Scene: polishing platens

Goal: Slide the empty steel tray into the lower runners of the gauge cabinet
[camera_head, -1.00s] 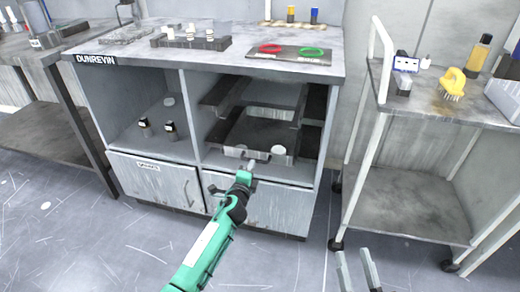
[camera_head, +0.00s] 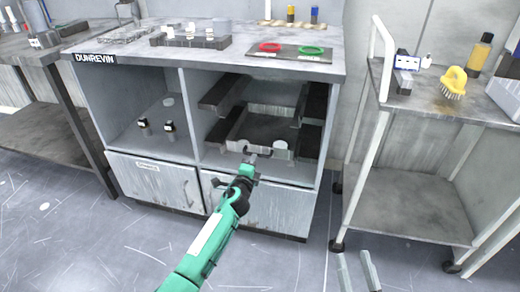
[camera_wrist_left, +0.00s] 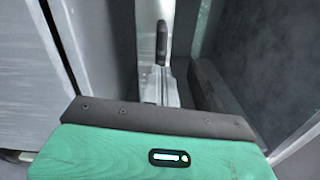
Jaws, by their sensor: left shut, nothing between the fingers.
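The dark steel tray (camera_head: 288,154) sits low in the right bay of the gauge cabinet (camera_head: 190,170), between the side runners, with its front wall and a dark handle (camera_head: 262,151) facing me. I cannot tell whether it is fully seated. My left gripper (camera_head: 249,160) is shut and empty, its tips at or just in front of the handle; contact is unclear. In the left wrist view the closed fingers (camera_wrist_left: 160,88) point at a dark handle (camera_wrist_left: 162,40) on a pale wall. My right gripper (camera_head: 357,268) is open and empty at the bottom edge, over the floor.
Upper runners (camera_head: 222,95) stand above the tray. Two pale discs (camera_head: 280,146) show near its front wall. A mat with red and green rings (camera_head: 290,51) lies on top. A white cart (camera_head: 415,200) stands right.

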